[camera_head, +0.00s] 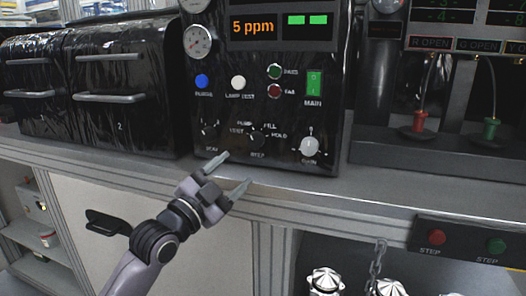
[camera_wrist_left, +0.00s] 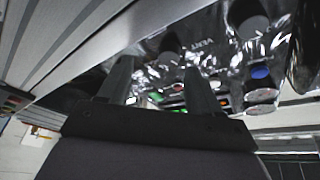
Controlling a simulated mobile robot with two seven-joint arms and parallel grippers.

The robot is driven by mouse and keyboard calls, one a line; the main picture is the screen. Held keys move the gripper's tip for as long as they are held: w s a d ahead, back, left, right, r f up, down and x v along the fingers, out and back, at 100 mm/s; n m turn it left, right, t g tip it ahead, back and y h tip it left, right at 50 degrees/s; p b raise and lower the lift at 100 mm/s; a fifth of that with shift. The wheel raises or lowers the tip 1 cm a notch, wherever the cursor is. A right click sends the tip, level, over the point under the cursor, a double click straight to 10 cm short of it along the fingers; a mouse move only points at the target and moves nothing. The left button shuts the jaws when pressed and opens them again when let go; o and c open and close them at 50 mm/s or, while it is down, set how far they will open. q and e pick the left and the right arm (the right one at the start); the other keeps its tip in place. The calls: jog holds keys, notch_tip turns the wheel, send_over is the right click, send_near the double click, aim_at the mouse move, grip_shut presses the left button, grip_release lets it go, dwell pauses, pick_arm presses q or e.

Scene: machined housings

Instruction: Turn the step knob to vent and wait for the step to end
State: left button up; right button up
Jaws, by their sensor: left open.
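The step knob (camera_head: 257,138) is a black round knob low on the black control panel, with PURGE, FILL, VENT and HOLD labels around it; I cannot tell which label it points at. My left gripper (camera_head: 229,174) is open and empty, in front of the panel's lower edge, below the step knob and apart from it. In the left wrist view, the step knob (camera_wrist_left: 168,42) shows beyond the two fingers (camera_wrist_left: 158,82), with the VENT label beside it. The panel display (camera_head: 280,24) reads 5 ppm in orange beside two green blocks. My right gripper is not in view.
Another black knob (camera_head: 209,131) and a pale knob (camera_head: 310,147) flank the step knob. Above are a blue button (camera_head: 202,81), a white button (camera_head: 238,83) and a green main switch (camera_head: 314,83). The bench edge (camera_head: 300,190) runs below; a STEP button box (camera_head: 465,241) hangs at right.

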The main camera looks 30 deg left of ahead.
aim_at(253, 143)
pick_arm(q)
jog(key=shift+t, duration=0.3)
jog(key=shift+s+r+p+x, duration=0.15)
jog(key=shift+r+x, duration=0.1)
jog(key=shift+x, duration=1)
jog(key=shift+r+p+x, duration=0.2)
jog(key=shift+r+x, duration=0.1)
jog(key=shift+x, duration=1)
jog(key=shift+s+r+p+x, duration=0.15)
jog(key=shift+r+x, duration=0.1)
jog(key=shift+x, duration=1)
jog(key=shift+w+a, duration=0.1)
jog(key=shift+a, duration=0.05)
jog(key=c, duration=1)
